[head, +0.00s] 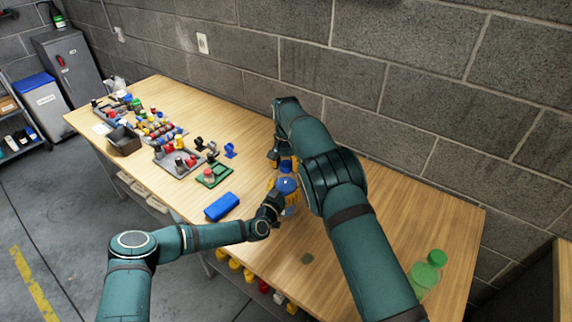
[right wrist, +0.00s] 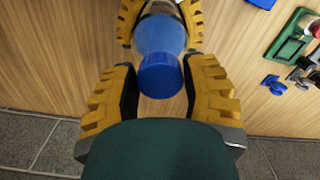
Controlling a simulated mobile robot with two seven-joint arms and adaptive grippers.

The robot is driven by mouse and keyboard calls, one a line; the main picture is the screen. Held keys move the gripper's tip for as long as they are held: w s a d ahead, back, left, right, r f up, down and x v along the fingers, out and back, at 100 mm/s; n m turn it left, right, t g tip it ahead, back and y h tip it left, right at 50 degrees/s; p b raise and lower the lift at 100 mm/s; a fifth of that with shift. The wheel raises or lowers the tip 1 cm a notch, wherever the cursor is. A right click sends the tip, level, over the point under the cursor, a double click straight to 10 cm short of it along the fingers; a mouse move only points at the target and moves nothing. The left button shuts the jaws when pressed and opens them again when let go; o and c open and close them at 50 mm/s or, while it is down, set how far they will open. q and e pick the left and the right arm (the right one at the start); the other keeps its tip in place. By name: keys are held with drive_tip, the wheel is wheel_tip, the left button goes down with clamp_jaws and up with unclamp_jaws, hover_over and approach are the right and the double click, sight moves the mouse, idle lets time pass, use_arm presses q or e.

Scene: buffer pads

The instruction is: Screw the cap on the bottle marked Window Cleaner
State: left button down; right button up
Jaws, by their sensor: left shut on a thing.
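A clear bottle of blue liquid (right wrist: 160,38) is gripped around its body by the yellow fingers of my left gripper (right wrist: 162,14). A blue cap (right wrist: 160,76) sits at the bottle's top end; I cannot tell how tightly. The label is not readable. My right gripper (right wrist: 160,82) has its yellow fingers spread on either side of the cap, with gaps visible. In the head view, the blue cap (head: 287,186) shows between the arms, with my left gripper (head: 285,201) below and my right gripper (head: 286,166) above, partly hidden by its arm.
A blue box (head: 221,206) lies left of the bottle on the wooden table (head: 350,275). A green tray (head: 213,174), grey trays and small coloured parts stand farther left. A green bottle (head: 428,272) stands at the right, partly behind my right arm. The wall borders the table's back.

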drive_tip(key=shift+o, duration=1.3)
wheel_tip(320, 180, up, 12)
use_arm(q)
unclamp_jaws()
drive_tip(key=v, duration=1.2)
